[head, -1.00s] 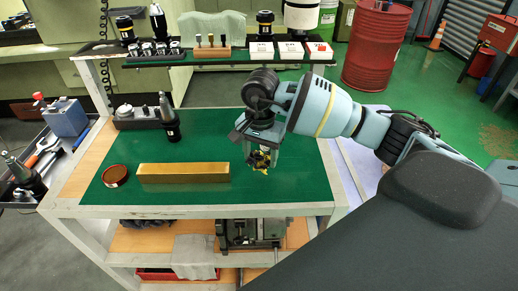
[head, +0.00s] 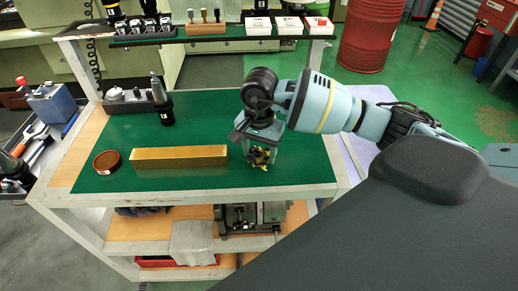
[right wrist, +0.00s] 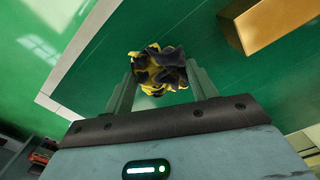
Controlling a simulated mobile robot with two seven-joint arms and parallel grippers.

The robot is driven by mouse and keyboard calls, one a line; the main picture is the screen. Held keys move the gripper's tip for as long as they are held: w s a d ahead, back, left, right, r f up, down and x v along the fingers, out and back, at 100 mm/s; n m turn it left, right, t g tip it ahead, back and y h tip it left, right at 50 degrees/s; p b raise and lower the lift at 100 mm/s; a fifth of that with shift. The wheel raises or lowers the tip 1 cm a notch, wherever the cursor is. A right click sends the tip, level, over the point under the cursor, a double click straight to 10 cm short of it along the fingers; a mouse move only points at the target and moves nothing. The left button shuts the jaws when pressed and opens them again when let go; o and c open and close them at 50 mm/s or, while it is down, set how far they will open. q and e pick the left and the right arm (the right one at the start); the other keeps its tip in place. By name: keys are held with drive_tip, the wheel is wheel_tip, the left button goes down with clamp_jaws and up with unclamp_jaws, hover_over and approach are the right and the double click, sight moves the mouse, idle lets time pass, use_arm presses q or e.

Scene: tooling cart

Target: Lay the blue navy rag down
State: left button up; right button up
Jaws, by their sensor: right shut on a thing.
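The navy rag (head: 260,157) is a crumpled dark blue bundle with yellow patches. My right gripper (head: 262,149) is shut on it, fingers pointing down, at the right part of the green cart top (head: 200,182). In the right wrist view the rag (right wrist: 160,70) sits between the two fingertips (right wrist: 163,88), its loose folds sticking out past them. The rag is low over the mat; I cannot tell whether it touches. My left gripper is in neither view.
A brass bar (head: 180,157) lies left of the rag. The mat is bare in front of the bar. A raised shelf (head: 225,36) holds small tools and boxes behind.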

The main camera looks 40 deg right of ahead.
drive_tip(key=shift+f, duration=0.6)
idle(0.7)
drive_tip(key=o, duration=1)
drive_tip(key=shift+c, duration=0.2)
drive_tip(key=shift+r+b, duration=0.4)
drive_tip(key=shift+r, duration=3.55)
drive_tip(key=shift+a, duration=0.1)
